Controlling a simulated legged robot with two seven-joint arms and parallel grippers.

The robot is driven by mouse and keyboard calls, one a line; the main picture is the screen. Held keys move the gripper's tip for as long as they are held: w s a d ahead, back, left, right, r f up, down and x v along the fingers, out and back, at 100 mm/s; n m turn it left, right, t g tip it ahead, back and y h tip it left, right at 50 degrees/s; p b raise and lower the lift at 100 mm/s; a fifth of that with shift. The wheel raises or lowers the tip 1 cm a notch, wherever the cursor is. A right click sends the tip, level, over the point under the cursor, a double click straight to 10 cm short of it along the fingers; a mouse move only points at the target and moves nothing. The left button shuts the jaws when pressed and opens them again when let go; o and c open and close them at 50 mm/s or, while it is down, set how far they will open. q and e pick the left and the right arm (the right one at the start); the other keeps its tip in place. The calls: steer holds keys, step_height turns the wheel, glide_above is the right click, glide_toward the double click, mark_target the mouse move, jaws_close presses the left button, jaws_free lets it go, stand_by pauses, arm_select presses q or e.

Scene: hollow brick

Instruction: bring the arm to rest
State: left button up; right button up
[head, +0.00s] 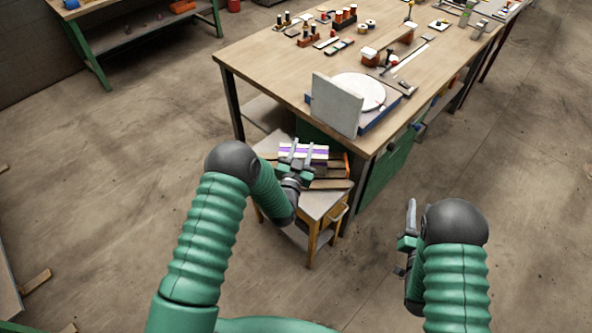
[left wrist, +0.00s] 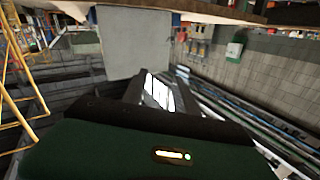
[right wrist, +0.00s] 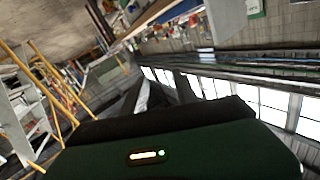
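My left gripper (head: 301,152) is held out over the small wooden stool (head: 318,205) in the head view. Its two grey fingers stand apart, and a white and purple block (head: 318,152) shows behind and between them. I cannot tell whether they touch it. My right gripper (head: 409,222) hangs at the right over open floor, clear of the table, with one grey finger pointing up. The dark wrist joint hides part of it. No held object is seen in the right wrist view.
The workbench (head: 262,62) stands ahead, with a grey upright slab (head: 337,104) and a round white disc (head: 360,90) at its near corner. Several small tools and parts lie farther back. A green-legged bench (head: 140,35) is at the upper left. Floor is free on both sides.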

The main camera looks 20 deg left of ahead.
steer(key=shift+s, duration=0.2)
arm_select(q)
steer(key=shift+r, duration=0.1)
